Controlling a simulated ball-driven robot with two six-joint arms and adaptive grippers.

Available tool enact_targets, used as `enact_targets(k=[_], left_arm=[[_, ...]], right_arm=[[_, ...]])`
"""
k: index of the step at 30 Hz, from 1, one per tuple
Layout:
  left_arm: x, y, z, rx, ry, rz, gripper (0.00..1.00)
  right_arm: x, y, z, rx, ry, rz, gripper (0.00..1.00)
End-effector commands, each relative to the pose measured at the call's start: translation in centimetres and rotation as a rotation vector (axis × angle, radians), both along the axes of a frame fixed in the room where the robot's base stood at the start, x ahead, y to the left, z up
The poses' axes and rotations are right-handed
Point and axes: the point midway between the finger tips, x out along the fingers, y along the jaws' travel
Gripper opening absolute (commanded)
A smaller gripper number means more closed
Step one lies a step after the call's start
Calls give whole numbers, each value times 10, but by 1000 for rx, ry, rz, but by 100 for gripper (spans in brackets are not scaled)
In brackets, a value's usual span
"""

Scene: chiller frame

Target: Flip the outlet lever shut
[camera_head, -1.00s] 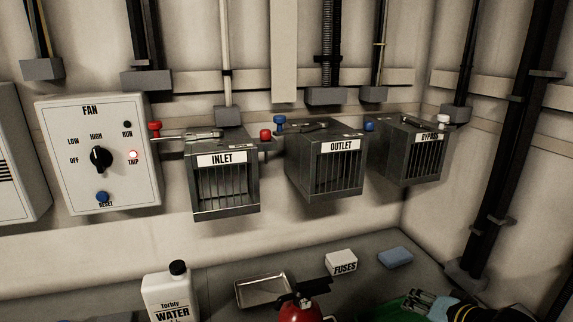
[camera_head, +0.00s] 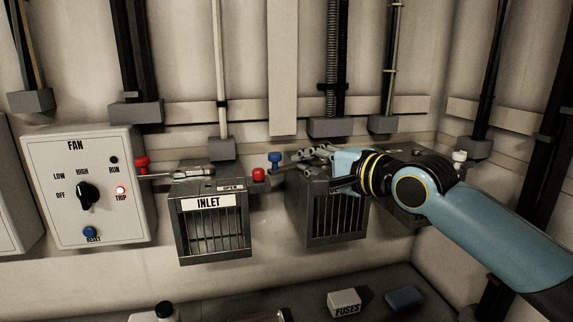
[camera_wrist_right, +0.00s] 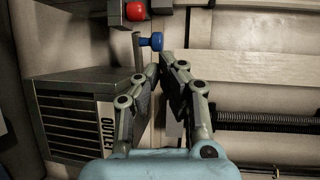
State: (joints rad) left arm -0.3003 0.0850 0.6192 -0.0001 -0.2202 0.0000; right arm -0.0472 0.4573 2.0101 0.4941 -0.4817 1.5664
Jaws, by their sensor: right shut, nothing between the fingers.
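The outlet box (camera_head: 327,222) is a dark grey barred box on the wall. My right arm covers its top and label in the head view; in the wrist view the box, marked OUTLET (camera_wrist_right: 75,100), is at left. The blue knob (camera_head: 275,158) of the outlet lever stands at the box's upper left; the wrist view shows this blue knob (camera_wrist_right: 151,41) beside a short grey bar (camera_wrist_right: 138,52). My right gripper (camera_head: 297,160) is shut and empty over the box's top. Its fingertips (camera_wrist_right: 158,68) are close to the knob, apparently short of it. My left gripper is out of view.
The inlet box (camera_head: 212,229) is to the left, with a red knob (camera_head: 258,175) between it and the outlet. The fan panel (camera_head: 85,195) is farther left. The bypass box (camera_head: 408,215) is largely behind my arm. The fuses box (camera_head: 344,302) and a blue block (camera_head: 404,298) lie below.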

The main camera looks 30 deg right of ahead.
Motion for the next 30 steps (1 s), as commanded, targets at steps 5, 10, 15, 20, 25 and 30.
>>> enact_targets(k=[5, 10, 15, 20, 25, 30], left_arm=[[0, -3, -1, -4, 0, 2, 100], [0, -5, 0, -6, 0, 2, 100], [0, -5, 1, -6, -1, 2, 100], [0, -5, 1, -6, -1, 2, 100], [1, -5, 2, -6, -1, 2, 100], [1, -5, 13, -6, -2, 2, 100]], right_arm=[[35, 7, -3, 4, -1, -2, 0], [54, 11, -6, 2, -1, -1, 0], [61, 12, -8, -1, -1, -1, 0], [61, 12, -8, -2, 0, -2, 0], [63, 12, -8, -1, 0, -2, 0], [87, 19, -4, 2, -3, -2, 0]])
